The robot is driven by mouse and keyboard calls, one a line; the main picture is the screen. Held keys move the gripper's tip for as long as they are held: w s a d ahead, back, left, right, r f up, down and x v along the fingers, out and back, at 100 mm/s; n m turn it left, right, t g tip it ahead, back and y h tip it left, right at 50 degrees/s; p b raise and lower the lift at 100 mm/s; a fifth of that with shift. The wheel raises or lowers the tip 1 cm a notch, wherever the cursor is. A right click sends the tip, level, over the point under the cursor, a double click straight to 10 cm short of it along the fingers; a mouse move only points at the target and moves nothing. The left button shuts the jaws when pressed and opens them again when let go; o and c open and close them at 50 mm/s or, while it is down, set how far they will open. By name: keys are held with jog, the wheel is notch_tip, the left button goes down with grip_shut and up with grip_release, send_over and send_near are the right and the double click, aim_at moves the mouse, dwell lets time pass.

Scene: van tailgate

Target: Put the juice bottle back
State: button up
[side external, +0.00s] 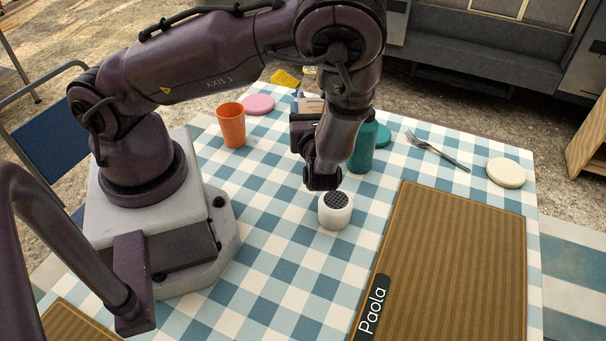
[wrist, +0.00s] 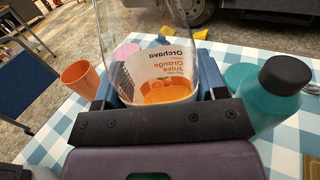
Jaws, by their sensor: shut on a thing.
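The juice bottle (wrist: 158,65) is clear, with a white "Orchava Orange Juice" label and a little orange juice at its bottom. It fills the space between my gripper's blue fingers (wrist: 156,92), which are shut on it. In the side view the bottle (side external: 312,104) shows only in part behind my arm, at the far side of the table. My gripper (side external: 304,128) is mostly hidden there by the wrist. I cannot tell whether the bottle's base touches the cloth.
A teal bottle (side external: 363,150) with a black cap stands close right of the juice bottle, by a teal disc (side external: 383,135). An orange cup (side external: 231,126) and pink disc (side external: 258,104) are left. A white dotted-top container (side external: 335,212) stands nearer. The "Paola" mat (side external: 455,260) lies right.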

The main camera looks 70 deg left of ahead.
jog(key=shift+s+d+r+m+t+h, duration=0.2)
jog(key=shift+s+d+r+t, duration=0.2)
jog(key=shift+d, duration=0.2)
jog(key=shift+s+d+r+m+t+h, duration=0.1)
jog(key=shift+s+d+r+m+t, duration=0.1)
jog(key=shift+s+d+r+t, duration=0.3)
jog(key=shift+s+f, duration=0.25)
jog(key=shift+f, duration=1.65)
jog(key=shift+s+f, duration=0.2)
jog(key=shift+f, duration=1.65)
jog(key=shift+f, duration=0.1)
jog(key=o, duration=1.1)
